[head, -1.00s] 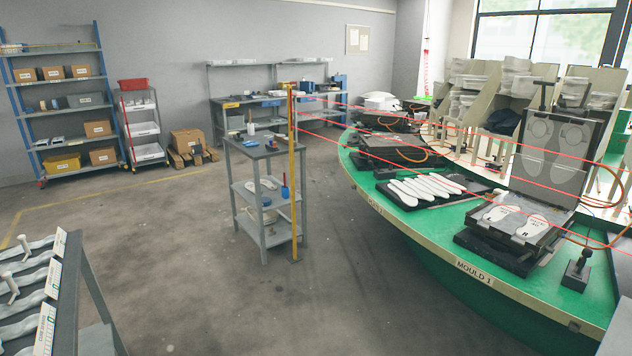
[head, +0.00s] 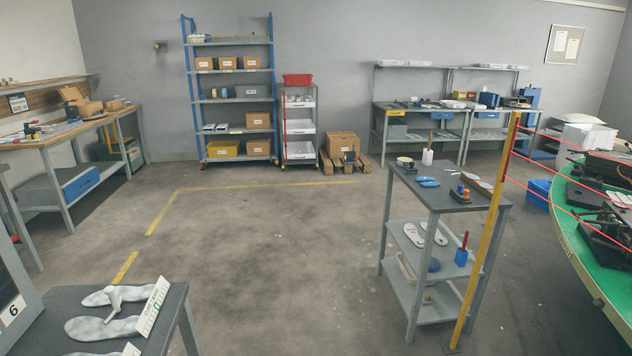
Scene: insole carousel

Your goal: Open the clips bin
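My gripper is not in view. I cannot single out a clips bin, as the labels are too small to read. Candidate containers show in the head view: a yellow bin (head: 223,150) on the bottom of the blue-framed rack, a red bin (head: 297,80) on top of the small trolley, a blue drawer (head: 81,183) under the left workbench, and a blue crate (head: 539,194) on the floor at right. None of these is close to me.
A grey shelf stand (head: 447,196) with a yellow post (head: 487,235) stands at right, before the green carousel (head: 573,212). Red lines run from the post. A table (head: 168,300) with foot-shaped forms is near at lower left. The middle floor (head: 270,260) is clear.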

